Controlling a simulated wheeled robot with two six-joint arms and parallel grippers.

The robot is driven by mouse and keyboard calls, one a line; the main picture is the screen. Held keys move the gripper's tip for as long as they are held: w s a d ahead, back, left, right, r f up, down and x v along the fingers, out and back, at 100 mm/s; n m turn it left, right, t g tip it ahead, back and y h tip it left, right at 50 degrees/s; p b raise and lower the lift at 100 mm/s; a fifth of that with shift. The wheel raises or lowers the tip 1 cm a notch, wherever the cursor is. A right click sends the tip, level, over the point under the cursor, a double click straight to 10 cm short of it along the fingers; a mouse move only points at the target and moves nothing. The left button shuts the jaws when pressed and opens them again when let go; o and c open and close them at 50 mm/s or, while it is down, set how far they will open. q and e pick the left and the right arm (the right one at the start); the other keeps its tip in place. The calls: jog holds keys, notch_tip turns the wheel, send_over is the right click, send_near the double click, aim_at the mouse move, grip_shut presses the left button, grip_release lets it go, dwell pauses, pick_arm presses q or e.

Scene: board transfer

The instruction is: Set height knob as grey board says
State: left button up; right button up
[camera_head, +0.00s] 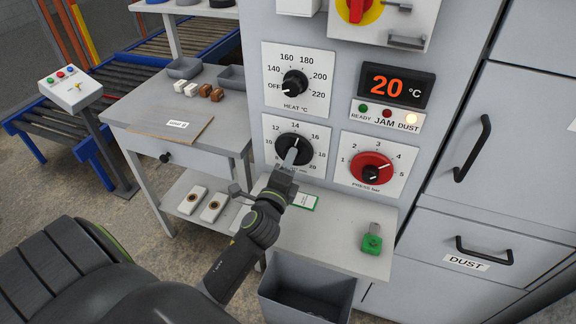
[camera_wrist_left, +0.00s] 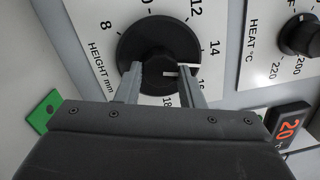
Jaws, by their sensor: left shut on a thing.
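The height knob (camera_head: 293,149) is a round black dial on a white plate on the machine front, labelled "HEIGHT mm" in the wrist view (camera_wrist_left: 158,55). Its white mark points near 14 to 16; the exact value is unclear. My left gripper (camera_head: 290,158) is shut on this knob, with one finger on each side of it (camera_wrist_left: 160,85). Part of the dial's lower scale is hidden behind the gripper. I cannot pick out a grey board with readable text. A small label (camera_head: 178,124) on the side table is too small to read. My right gripper is out of view.
Above is the heat knob (camera_head: 295,83); to the right is the red press knob (camera_head: 371,168). The display (camera_head: 396,86) reads 20 °C, with the lamp above "DUST" lit. A green-edged card (camera_head: 305,201) and a green block (camera_head: 372,240) lie on the shelf below.

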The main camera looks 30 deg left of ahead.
pick_arm(q)
jog(key=shift+a+r+n+g+h+b, duration=0.15)
jog(key=shift+n+g+b, duration=0.15)
jog(key=shift+n, duration=4.6)
jog(key=shift+n+g+h+b, duration=0.2)
jog(key=shift+n+g+b, duration=0.1)
jog(key=shift+n, duration=4.6)
jog(key=shift+a+r+n+g+h+b, duration=0.1)
jog(key=shift+n+g+h+b, duration=0.15)
jog(key=shift+n, duration=4.65)
jog(key=shift+f, duration=0.1)
jog(key=o, duration=1)
